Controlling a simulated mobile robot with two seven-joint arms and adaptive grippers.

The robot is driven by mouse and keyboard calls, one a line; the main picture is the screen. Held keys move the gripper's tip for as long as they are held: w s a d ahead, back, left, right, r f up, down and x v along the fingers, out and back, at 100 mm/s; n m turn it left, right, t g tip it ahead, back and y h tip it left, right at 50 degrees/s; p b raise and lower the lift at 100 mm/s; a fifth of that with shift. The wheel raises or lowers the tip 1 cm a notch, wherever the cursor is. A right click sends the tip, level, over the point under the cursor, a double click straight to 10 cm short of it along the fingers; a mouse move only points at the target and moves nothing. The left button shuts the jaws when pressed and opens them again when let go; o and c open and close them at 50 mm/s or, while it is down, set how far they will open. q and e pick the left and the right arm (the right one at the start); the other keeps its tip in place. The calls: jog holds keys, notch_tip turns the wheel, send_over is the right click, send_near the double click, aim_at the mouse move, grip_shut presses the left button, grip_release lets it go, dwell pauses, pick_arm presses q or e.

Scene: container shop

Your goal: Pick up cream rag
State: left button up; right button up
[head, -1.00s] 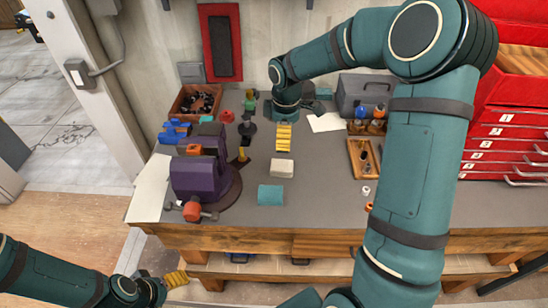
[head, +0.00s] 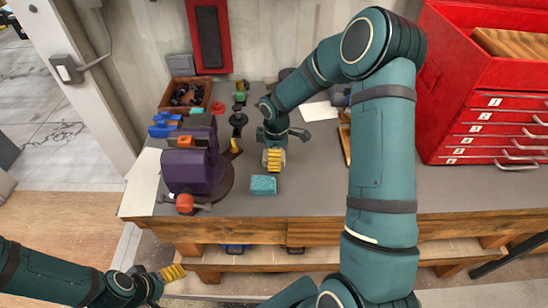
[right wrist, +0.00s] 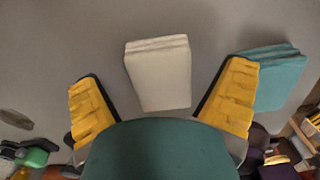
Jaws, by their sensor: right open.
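The cream rag (right wrist: 160,74) is a folded block lying on the grey bench top (head: 320,182). In the right wrist view it lies between and beyond my open yellow fingertips, with a gap on both sides. My right gripper (head: 275,160) hangs over it in the head view and hides most of it. Its jaws also show in the right wrist view (right wrist: 160,95), empty. My left gripper (head: 173,272) is low at the left, in front of the bench and far from the rag; its jaw opening is unclear.
A folded teal rag (head: 263,185) lies close by the cream one; in the right wrist view it is partly behind a fingertip. A purple vise (head: 192,170) stands left, with a parts box (head: 190,96) behind. Red drawers (head: 490,130) stand right. The front right bench top is clear.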

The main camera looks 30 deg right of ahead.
jog(key=shift+f, duration=0.3)
jog(key=c, duration=1.2)
notch_tip(320, 180, up, 10)
jog(key=shift+r, duration=0.1)
